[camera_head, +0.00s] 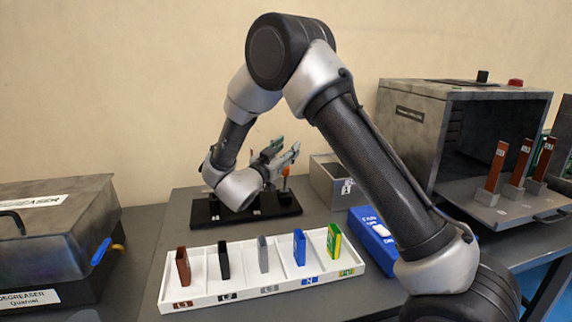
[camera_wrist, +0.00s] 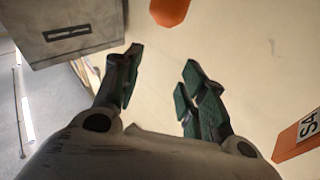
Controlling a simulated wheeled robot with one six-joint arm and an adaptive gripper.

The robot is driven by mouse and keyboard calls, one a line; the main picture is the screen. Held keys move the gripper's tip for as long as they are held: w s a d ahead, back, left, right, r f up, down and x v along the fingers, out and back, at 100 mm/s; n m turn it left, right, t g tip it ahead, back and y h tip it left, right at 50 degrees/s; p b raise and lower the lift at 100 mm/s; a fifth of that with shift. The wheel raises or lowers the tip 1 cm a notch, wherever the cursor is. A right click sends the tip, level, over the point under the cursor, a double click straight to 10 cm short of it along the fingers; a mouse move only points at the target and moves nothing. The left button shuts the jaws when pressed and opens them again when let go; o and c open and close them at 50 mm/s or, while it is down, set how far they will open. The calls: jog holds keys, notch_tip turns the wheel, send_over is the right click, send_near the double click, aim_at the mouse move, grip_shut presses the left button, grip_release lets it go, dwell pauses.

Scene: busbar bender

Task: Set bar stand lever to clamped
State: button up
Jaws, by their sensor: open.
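The bar stand, a black base (camera_head: 285,208) with small white labels, stands against the wall behind the white tray. My gripper (camera_head: 284,150) is above the stand, with its jaws apart and nothing seen between them. In the wrist view the open fingers (camera_wrist: 162,62) face the pale wall. An orange piece (camera_wrist: 170,10) shows past the fingertips at the top, and an orange piece marked S4 (camera_wrist: 298,138) is at the right edge. A small orange piece (camera_head: 285,172) also shows beside my gripper in the head view. My arm hides much of the stand. I cannot make out the lever's position.
A white tray (camera_head: 335,283) holds several coloured bars in front. An open grey cabinet (camera_head: 415,125) is at far right, and a degreaser (camera_head: 55,235) at left.

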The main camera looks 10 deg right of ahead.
jog(key=shift+r, duration=1.6)
